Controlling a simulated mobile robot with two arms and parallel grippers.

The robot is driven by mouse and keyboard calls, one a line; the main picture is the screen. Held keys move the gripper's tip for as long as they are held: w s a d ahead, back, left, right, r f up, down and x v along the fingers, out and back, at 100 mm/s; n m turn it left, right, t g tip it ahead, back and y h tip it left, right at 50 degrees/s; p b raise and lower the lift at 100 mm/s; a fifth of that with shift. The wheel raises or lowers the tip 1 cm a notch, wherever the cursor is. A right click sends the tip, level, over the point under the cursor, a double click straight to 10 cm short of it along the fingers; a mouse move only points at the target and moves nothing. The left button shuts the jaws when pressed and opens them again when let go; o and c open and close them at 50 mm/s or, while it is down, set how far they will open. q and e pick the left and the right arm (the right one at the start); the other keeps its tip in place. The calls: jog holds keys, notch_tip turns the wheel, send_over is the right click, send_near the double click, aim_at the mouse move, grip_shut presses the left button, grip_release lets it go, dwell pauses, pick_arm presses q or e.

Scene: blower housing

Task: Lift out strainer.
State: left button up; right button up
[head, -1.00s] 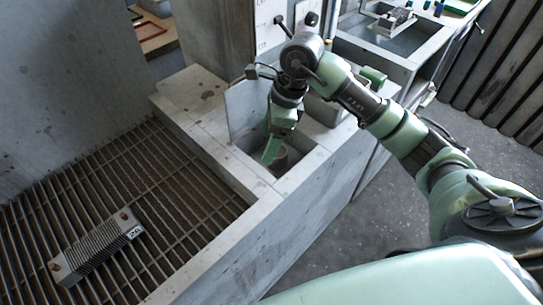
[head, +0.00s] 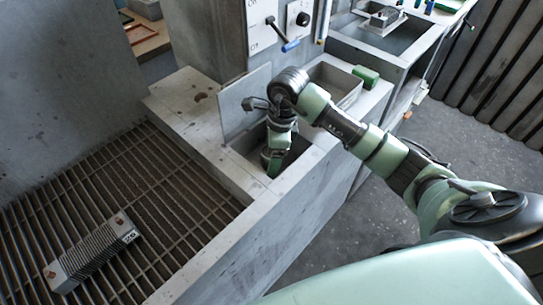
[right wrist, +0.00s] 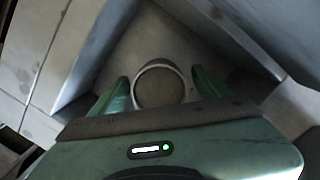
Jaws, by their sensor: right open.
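The strainer (right wrist: 160,88) shows in the right wrist view as a round grey cup with a pale rim, down in a square concrete pit. My right gripper (head: 272,168) reaches down into the pit. Its green fingers (right wrist: 160,90) are open, one on each side of the strainer in the right wrist view. Whether they touch it I cannot tell. In the head view the strainer is hidden by my gripper. My left gripper is not in view.
A raised grey lid (head: 236,108) stands upright at the pit's back edge. The pit walls (head: 238,160) are close around the gripper. A grated floor (head: 95,185) with a finned block (head: 92,258) lies at left. A second open basin (head: 345,82) is behind the arm.

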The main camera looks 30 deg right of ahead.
jog(key=c, duration=1.6)
jog(key=shift+o, duration=0.2)
jog(key=shift+r, duration=0.15)
notch_tip(320, 180, up, 20)
